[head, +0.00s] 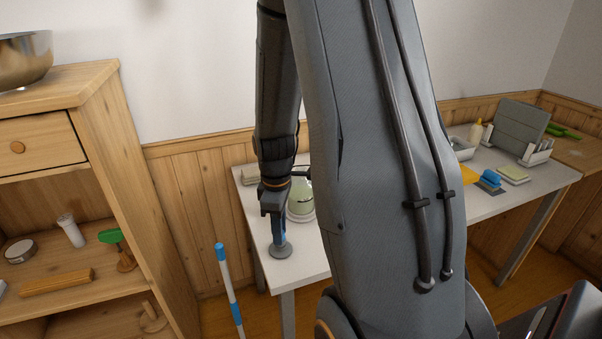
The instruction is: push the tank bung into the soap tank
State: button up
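The soap tank (304,202) looks to be the clear jar with pale green contents on the white table. Its right side is hidden behind my arm, and I cannot make out its bung hole or tap. My gripper (278,236) points down at the table's near left corner, in front and to the left of the jar. A blue strip shows at its fingers. A grey round disc (282,252) is right under the fingertips, at the tabletop. I cannot tell if this disc is the tank bung, or if the fingers grip it.
The white table (308,262) runs right behind my arm, with a yellow item, blue sponge (490,179), bottle (476,132) and grey rack (518,128) on it. A blue-and-white pole (230,288) stands left of the table. A wooden shelf (150,200) fills the left.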

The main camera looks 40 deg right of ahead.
jog(key=shift+o, duration=0.8)
grip_shut()
jog(key=shift+r+p, duration=0.4)
jog(key=shift+p, duration=0.05)
jog(key=shift+r+p, duration=0.85)
jog(key=shift+r, duration=0.05)
jog(key=shift+r, duration=0.1)
notch_tip(320, 180, up, 6)
jog(key=p, duration=0.5)
jog(key=shift+p, duration=0.35)
